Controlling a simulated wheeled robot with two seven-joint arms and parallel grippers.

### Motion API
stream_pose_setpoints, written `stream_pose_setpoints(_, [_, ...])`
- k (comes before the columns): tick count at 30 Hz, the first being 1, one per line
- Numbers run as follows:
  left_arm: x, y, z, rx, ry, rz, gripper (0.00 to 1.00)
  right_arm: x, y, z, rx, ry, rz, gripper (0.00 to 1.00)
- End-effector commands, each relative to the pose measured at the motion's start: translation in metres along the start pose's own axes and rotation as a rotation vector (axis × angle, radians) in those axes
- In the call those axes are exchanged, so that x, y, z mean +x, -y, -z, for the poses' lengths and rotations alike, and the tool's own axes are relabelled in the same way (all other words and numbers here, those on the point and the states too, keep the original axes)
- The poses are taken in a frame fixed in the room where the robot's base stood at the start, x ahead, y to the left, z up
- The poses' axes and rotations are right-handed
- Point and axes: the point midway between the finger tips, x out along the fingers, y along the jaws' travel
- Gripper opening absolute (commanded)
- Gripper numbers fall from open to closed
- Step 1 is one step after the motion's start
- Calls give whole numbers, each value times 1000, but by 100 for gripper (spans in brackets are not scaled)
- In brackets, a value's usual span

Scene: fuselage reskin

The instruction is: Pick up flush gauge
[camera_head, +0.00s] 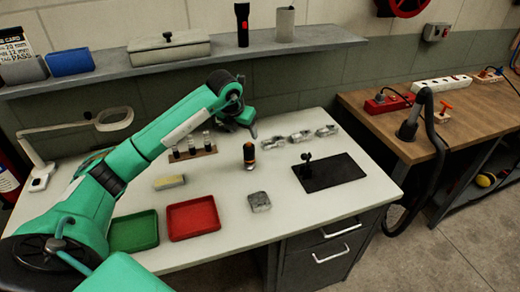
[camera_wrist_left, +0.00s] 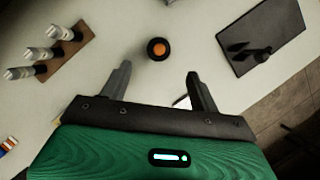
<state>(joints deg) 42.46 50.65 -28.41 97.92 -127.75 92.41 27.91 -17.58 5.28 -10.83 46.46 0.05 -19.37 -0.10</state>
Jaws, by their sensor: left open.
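No label marks the flush gauge, so I cannot tell for certain which object it is. A small upright cylinder, black with an orange band (camera_head: 249,155), stands mid-table; the left wrist view shows it from above as a black round with an orange centre (camera_wrist_left: 158,48). A small black upright device (camera_head: 307,163) stands on a black plate (camera_head: 340,174) to the right; it also shows in the wrist view (camera_wrist_left: 256,52). My left gripper (camera_head: 253,131) is above the table behind the cylinder. Its fingers (camera_wrist_left: 160,84) are apart with nothing between them. My right gripper is not in view.
A rack of several small bottles (camera_head: 192,152) stands left of the cylinder. Green (camera_head: 133,232) and red (camera_head: 193,218) trays and a grey metal block (camera_head: 259,201) lie in front. Several metal parts (camera_head: 300,136) lie behind. A shelf (camera_head: 180,62) runs along the wall.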

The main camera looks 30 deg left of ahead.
Motion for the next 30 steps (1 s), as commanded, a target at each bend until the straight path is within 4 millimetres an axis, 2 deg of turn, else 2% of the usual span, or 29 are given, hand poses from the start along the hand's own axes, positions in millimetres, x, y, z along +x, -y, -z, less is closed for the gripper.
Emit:
stream_pose_setpoints(2, [3, -4, 0, -4, -6, -11, 62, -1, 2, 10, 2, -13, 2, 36])
stream_pose_setpoints(4, [11, -4, 0, -5, -7, -13, 62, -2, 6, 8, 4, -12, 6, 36])
stream_pose_setpoints(10, [50, -3, 0, -5, -8, -10, 62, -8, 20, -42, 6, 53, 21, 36])
stream_pose_setpoints(13, [68, -3, 0, -5, -7, -11, 62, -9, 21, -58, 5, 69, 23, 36])
stream_pose_setpoints(16, [79, -4, 0, -4, -5, -11, 62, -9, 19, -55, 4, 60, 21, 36])
stream_pose_setpoints(23, [96, -2, 2, -4, -8, -9, 62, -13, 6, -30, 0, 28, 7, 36])
stream_pose_setpoints(24, [102, -2, 3, -5, -8, -10, 62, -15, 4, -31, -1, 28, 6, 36])
stream_pose_setpoints(27, [118, -1, 5, -5, -7, -10, 62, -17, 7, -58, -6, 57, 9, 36])
stream_pose_setpoints(30, [130, -2, 5, -5, -6, -10, 62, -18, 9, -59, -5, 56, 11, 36])
